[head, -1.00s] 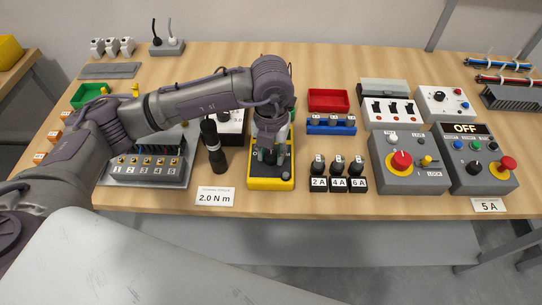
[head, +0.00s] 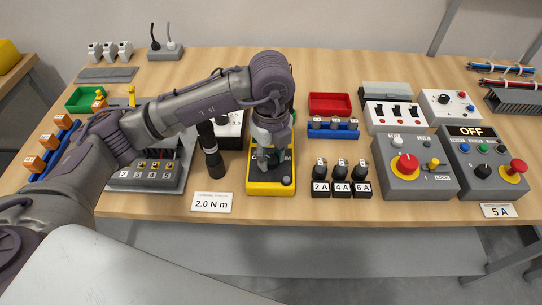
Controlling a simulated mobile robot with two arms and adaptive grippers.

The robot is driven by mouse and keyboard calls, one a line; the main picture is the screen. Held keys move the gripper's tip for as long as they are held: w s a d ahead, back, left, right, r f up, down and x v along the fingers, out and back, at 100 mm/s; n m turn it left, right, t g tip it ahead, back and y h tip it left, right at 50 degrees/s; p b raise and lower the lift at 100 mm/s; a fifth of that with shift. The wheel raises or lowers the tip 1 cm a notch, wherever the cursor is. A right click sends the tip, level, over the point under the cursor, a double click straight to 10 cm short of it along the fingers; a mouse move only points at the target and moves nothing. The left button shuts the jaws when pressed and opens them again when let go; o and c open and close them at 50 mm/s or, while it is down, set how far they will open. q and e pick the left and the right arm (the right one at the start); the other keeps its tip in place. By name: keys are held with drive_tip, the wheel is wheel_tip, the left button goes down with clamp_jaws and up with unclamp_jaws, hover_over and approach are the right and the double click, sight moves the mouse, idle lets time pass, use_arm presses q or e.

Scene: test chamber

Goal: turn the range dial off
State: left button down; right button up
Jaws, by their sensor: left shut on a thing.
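The yellow meter (head: 271,188) lies near the front edge of the bench, with a dark face, partly hidden lettering and a small dark knob at its lower right. My left gripper (head: 268,148) comes down over the upper part of the meter's face. It is shut on what seems to be the range dial, which the fingers and wrist hide. The dial's pointer and the setting it shows cannot be seen. My right gripper is not in view.
A dark cylindrical tool (head: 210,150) stands close left of the meter. Several black fuse-like blocks (head: 342,182) stand to its right, with a grey box with a red knob (head: 405,165) beyond. A "2.0 N m" card (head: 212,203) lies in front.

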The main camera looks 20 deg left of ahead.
sight(270, 159)
use_arm(q)
drive_tip(key=shift+n, duration=0.7)
drive_tip(key=shift+w, duration=0.1)
drive_tip(key=c, duration=0.8)
unclamp_jaws()
drive_tip(key=shift+o, duration=0.2)
wheel_tip(270, 159, up, 12)
